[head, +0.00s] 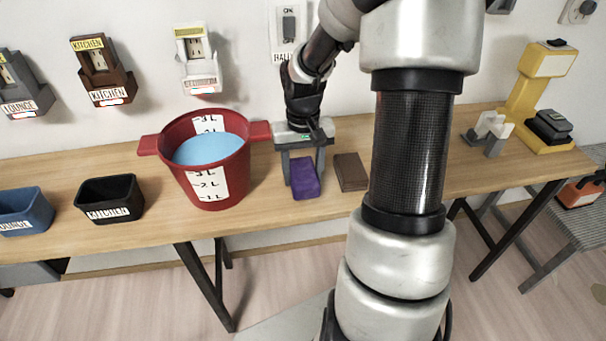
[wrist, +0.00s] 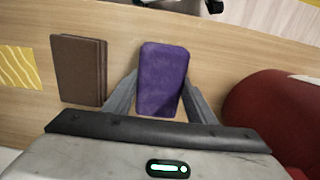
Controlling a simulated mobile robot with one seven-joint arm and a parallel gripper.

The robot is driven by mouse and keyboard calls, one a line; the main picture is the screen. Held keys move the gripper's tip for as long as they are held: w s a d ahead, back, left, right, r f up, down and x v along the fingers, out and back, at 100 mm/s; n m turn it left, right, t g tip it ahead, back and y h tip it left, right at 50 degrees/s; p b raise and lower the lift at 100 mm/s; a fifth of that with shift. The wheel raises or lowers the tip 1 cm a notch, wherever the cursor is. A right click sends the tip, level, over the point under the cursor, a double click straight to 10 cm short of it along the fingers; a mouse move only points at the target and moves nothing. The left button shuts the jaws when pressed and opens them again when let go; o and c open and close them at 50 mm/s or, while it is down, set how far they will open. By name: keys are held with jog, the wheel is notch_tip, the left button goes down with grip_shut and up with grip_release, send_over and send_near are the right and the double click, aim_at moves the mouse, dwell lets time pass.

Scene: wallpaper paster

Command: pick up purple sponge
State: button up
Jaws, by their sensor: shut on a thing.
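The purple sponge (head: 305,179) is on the wooden table, just right of the red bucket in the head view. It also shows upright in the middle of the wrist view (wrist: 161,78). My gripper (head: 303,172) points down at it, with one finger on each side. In the wrist view my gripper (wrist: 162,100) is shut on the sponge, its grey fingers against the two long sides. Whether the sponge touches the table or is slightly raised, I cannot tell.
A brown block (head: 350,172) lies close to the right of the sponge. A red bucket (head: 207,160) of blue liquid stands close on its left, its handle near my gripper. Black (head: 109,199) and blue (head: 22,211) bins stand further left. A yellow device (head: 540,95) stands far right.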

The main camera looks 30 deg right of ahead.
aim_at(303, 171)
notch_tip(303, 171, up, 18)
jog(key=p, duration=0.4)
jog(key=shift+f, duration=0.15)
jog(key=o, duration=0.4)
jog(key=c, duration=0.4)
jog(key=shift+c, duration=0.2)
dwell(0.3)
